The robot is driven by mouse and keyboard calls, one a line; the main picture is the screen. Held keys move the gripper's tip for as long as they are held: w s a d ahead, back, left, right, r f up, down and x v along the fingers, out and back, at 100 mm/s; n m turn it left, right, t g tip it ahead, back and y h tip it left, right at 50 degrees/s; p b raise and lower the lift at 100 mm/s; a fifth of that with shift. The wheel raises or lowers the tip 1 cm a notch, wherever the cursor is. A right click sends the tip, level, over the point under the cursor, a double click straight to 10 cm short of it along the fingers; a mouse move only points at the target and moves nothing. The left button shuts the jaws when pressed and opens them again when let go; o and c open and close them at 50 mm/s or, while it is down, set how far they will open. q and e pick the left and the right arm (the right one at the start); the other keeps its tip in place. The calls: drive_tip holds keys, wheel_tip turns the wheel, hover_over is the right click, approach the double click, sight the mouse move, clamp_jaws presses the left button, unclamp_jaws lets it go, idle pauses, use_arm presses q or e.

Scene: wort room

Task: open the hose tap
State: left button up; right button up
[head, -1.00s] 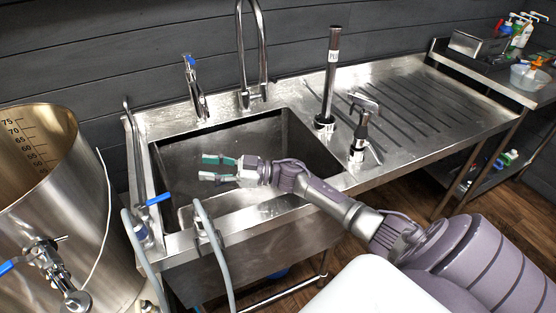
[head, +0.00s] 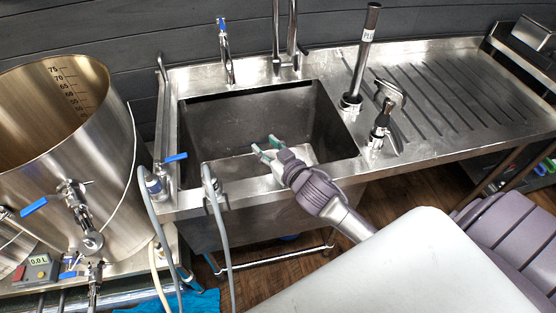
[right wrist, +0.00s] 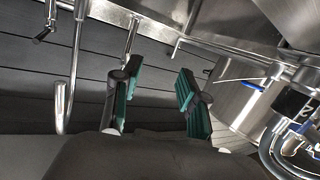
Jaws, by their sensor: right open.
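The hose tap has a blue lever (head: 176,158) and stands at the left front corner of the sink, with a grey hose (head: 157,215) hanging from its fitting. The lever sticks out to the right over the rim. My right gripper (head: 265,147) is open and empty above the sink's front part, to the right of the lever and apart from it. In the right wrist view its green-padded fingers (right wrist: 157,78) are spread with nothing between them. A blue lever (right wrist: 252,85) shows there to the right of the fingers. My left gripper is not in view.
The steel sink (head: 230,115) has a tall faucet (head: 289,40) and a blue-topped tap (head: 225,50) behind it. A second grey hose (head: 217,230) hangs over its front edge. A large kettle (head: 110,150) with a blue-handled valve (head: 34,206) stands left.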

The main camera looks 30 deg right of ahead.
drive_tip(key=shift+s+f+m+g+h, duration=0.1)
drive_tip(key=shift+s+f+g+h, duration=0.25)
drive_tip(key=shift+s, duration=0.3)
drive_tip(key=shift+s+f+m+g+h, duration=0.1)
drive_tip(key=shift+s+f+g, duration=0.35)
drive_tip(key=shift+s, duration=0.2)
drive_tip(key=shift+s+f+m+g+h, duration=0.1)
drive_tip(key=shift+s+f+g+h, duration=0.2)
drive_tip(key=shift+s+f, duration=0.25)
drive_tip(key=shift+s+r, duration=0.1)
